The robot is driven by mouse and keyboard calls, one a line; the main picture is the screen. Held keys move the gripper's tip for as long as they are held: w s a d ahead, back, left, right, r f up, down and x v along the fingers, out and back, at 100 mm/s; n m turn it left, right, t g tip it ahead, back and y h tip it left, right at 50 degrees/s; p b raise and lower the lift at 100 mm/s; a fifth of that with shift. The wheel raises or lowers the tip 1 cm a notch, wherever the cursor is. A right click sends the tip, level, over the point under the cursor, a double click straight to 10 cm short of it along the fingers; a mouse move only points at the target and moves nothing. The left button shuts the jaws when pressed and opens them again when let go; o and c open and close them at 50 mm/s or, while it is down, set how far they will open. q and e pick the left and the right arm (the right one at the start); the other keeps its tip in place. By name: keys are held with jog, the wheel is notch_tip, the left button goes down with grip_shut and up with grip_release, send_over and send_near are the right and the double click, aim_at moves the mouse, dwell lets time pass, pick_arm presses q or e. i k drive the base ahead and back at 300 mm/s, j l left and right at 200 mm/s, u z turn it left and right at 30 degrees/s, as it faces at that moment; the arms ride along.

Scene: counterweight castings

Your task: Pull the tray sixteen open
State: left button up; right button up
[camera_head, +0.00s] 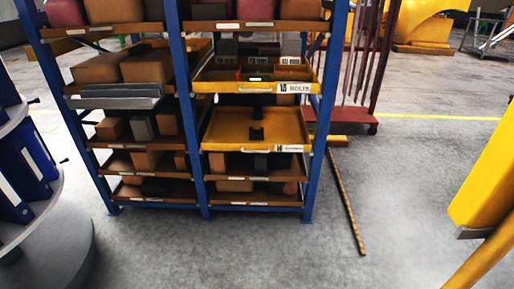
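A blue-framed rack (184,100) stands ahead of me. In its right bay is a yellow tray (225,131) with a dark block (257,134) on it. Its front has a pale handle (254,149) and a small white label (289,149) that seems to read 16. How far this tray sticks out I cannot tell. Above it is another yellow tray (210,88), labelled 15 BOLTS, with dividers and small parts inside. Neither of my grippers shows in this view.
Brown shelves with boxes (100,69) fill the left bay. A rusty-red rack (345,115) stands behind on the right. A striped bar (347,205) lies on the floor. A yellow structure (487,180) is at the right edge, blue upright items (35,150) at the left. The floor in front is clear.

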aim_at(256, 128)
jog(key=i+j+z, duration=0.1)
jog(key=i, duration=0.4)
jog(key=i+j+z, duration=0.1)
jog(key=i, duration=0.4)
jog(key=i+j+z, duration=0.1)
jog(key=i, duration=0.4)
jog(key=i+j+z, duration=0.1)
jog(key=i+j, duration=0.2)
jog(key=i, duration=0.15)
jog(key=i+j+z, duration=0.1)
jog(key=i+j, duration=0.15)
jog(key=i, duration=0.25)
